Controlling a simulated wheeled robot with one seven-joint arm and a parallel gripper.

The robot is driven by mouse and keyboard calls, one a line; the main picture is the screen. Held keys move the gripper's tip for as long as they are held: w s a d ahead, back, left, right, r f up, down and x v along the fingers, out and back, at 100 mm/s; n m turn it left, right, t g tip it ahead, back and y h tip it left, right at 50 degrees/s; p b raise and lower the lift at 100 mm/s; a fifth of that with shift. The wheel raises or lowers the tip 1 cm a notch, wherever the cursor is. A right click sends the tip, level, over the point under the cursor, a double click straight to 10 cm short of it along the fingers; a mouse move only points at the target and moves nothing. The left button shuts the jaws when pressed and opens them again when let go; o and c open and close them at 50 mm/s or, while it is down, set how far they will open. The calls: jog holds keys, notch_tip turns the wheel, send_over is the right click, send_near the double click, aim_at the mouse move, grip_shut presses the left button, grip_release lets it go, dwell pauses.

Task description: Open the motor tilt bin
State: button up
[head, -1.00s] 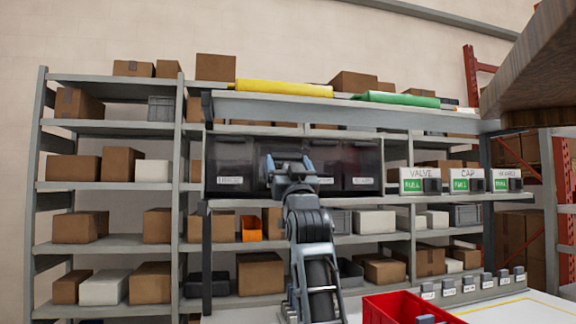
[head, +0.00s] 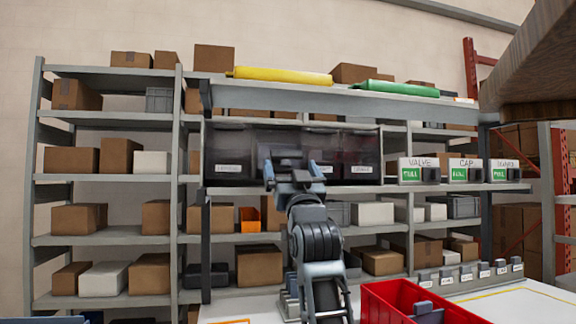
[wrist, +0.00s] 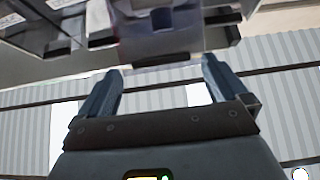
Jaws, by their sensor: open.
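A row of dark, see-through tilt bins (head: 228,151) hangs below the upper shelf in the head view, each with a white label. The labels are too small to read, so I cannot tell which is the motor bin. My gripper (head: 292,168) is raised in front of the middle bins and hides part of them. In the wrist view my gripper (wrist: 160,72) is open, with nothing between its fingers. One bin front (wrist: 160,40) with a dark lip lies just beyond the gap between the fingertips. I cannot tell whether they touch it.
Valve and cap dispensers (head: 418,170) with green labels stand right of the bins. A red crate (head: 385,300) sits on the white worktop (head: 490,303) below, near a row of small labelled holders (head: 466,275). Shelves with boxes fill the background.

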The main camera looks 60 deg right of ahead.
aim_at(287, 158)
jog(key=shift+v, duration=0.75)
jog(key=shift+t+h, duration=0.5)
jog(key=shift+h, duration=0.1)
jog(key=shift+f+p+x, duration=0.2)
jog(key=shift+p+x, duration=2.25)
jog(key=shift+p, duration=2.2)
jog(key=shift+w+d, duration=0.15)
jog(key=shift+c, duration=0.5)
